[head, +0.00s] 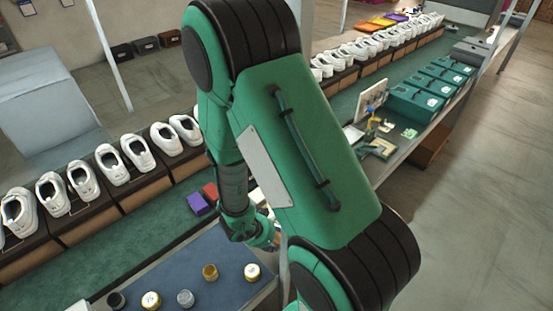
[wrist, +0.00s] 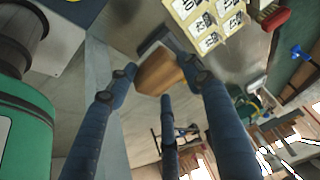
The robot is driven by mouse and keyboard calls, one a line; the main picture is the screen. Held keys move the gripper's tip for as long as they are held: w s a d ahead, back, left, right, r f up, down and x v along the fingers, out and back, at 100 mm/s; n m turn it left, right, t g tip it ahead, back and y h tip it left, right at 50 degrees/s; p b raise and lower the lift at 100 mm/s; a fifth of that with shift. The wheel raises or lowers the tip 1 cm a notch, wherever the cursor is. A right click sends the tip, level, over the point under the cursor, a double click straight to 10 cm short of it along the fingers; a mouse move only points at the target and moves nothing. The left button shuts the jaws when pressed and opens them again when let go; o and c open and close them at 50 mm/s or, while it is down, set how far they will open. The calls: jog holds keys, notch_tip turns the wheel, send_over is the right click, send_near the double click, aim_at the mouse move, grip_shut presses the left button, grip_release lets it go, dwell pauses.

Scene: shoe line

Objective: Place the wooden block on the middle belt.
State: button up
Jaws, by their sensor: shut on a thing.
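The wooden block (wrist: 160,73) is brown and shows in the wrist view between the fingertips of my gripper (wrist: 163,84). The dark blue fingers close on it from both sides, with a third finger below. In the head view my green arm covers much of the middle, and the block cannot be made out there. A green belt surface (head: 105,232) runs from the lower left, passes behind my arm and shows again at the upper right (head: 345,103). I cannot tell from the pictures whether this is the middle belt.
White shoes (head: 110,165) stand on brown boxes along the belt. A blue mat (head: 165,270) at the front holds several small jars (head: 185,298). Purple (head: 199,204) and red (head: 210,191) pieces lie on the belt near my arm. Green boxes (head: 420,100) stand at the right.

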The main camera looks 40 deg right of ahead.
jog(key=w+a+n, duration=0.1)
jog(key=w+a, duration=0.1)
jog(key=w, duration=0.2)
jog(key=w+a+n+t, duration=0.1)
jog(key=w+a, duration=0.2)
jog(key=w, duration=0.2)
jog(key=w+a+n, duration=0.1)
jog(key=w+a, duration=0.1)
jog(key=w, duration=0.3)
jog(key=shift+w+a+f+t, duration=0.1)
jog(key=shift+w+a+t, duration=0.15)
jog(key=shift+a+t, duration=0.1)
jog(key=shift+c, duration=0.6)
jog(key=w+a+n+t+y, duration=0.15)
jog(key=w+a+n, duration=0.25)
jog(key=w+a, duration=1)
jog(key=w+a+n+t+y, duration=0.1)
jog(key=w+a+n, duration=0.2)
jog(key=a, duration=1.4)
jog(key=w+a+n+t+y+p, duration=0.1)
jog(key=w+a, duration=0.5)
jog(key=a, duration=1.2)
jog(key=shift+a+r+n, duration=0.25)
jog(key=shift+a+n, duration=0.05)
jog(key=shift+n, duration=0.6)
jog(key=shift+f+b, duration=0.7)
jog(key=shift+f, duration=2.4)
jog(key=shift+f+b, duration=0.5)
jog(key=shift+f, duration=1.4)
